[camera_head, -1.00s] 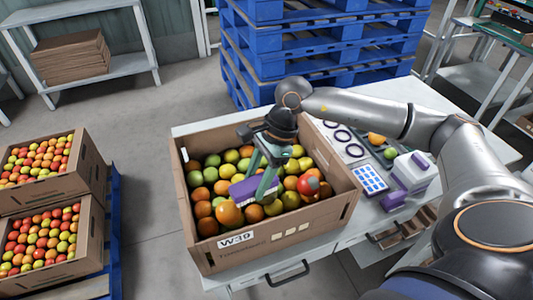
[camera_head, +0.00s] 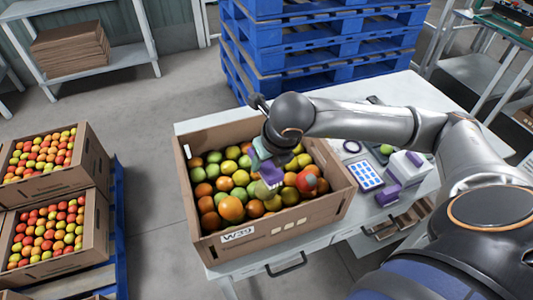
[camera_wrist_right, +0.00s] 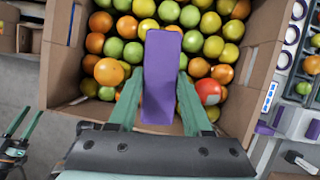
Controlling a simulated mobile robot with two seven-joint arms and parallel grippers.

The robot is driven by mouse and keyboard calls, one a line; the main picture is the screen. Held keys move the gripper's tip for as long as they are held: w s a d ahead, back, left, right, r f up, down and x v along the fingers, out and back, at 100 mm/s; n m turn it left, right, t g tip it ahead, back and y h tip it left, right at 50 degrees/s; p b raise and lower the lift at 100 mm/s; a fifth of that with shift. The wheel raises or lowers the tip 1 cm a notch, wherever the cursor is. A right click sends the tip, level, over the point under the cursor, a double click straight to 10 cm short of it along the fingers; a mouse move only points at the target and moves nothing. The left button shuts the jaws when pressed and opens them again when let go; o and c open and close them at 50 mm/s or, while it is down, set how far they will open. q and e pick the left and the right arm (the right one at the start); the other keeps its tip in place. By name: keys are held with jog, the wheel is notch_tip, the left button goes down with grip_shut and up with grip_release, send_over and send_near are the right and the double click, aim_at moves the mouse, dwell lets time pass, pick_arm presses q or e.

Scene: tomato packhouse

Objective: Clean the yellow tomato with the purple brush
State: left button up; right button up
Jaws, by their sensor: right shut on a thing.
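My right gripper (camera_head: 264,166) is shut on the purple brush (camera_head: 271,174) and holds it over the tomatoes in the cardboard box (camera_head: 345,192). In the right wrist view the brush (camera_wrist_right: 161,80) lies between the two green fingers, its long side pointing away from me. Several yellow tomatoes lie in the box, among them one left of the brush (camera_head: 240,177) and one in the wrist view (camera_wrist_right: 213,47). I cannot tell which one is meant, or whether the brush touches a tomato. My left gripper (camera_wrist_right: 27,122) shows at the wrist view's left edge, its fingers apart and empty.
The box stands on a white table (camera_head: 425,100). Right of it are a blue-and-white grid card (camera_head: 366,176) and a white-and-purple device (camera_head: 406,170). Blue pallets (camera_head: 315,45) stand behind. Other tomato boxes (camera_head: 92,225) stand at left. A red tomato (camera_head: 306,181) lies right of the brush.

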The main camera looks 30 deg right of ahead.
aim_at(263, 168)
jog(key=shift+r+m+h, duration=0.3)
jog(key=shift+m, duration=0.4)
jog(key=shift+d+f, duration=0.1)
jog(key=shift+f+b, duration=1.35)
jog(key=shift+f, duration=1.15)
jog(key=shift+f+b, duration=0.3)
jog(key=shift+b, duration=0.1)
jog(key=shift+w, duration=0.2)
jog(key=shift+w+d+b, duration=0.25)
jog(key=shift+w+b, duration=0.2)
jog(key=shift+w, duration=0.45)
jog(key=shift+s+a+b, duration=0.25)
jog(key=shift+s+b, duration=0.05)
jog(key=shift+s, duration=0.8)
jog(key=shift+s+a+b, duration=0.25)
jog(key=shift+s, duration=0.8)
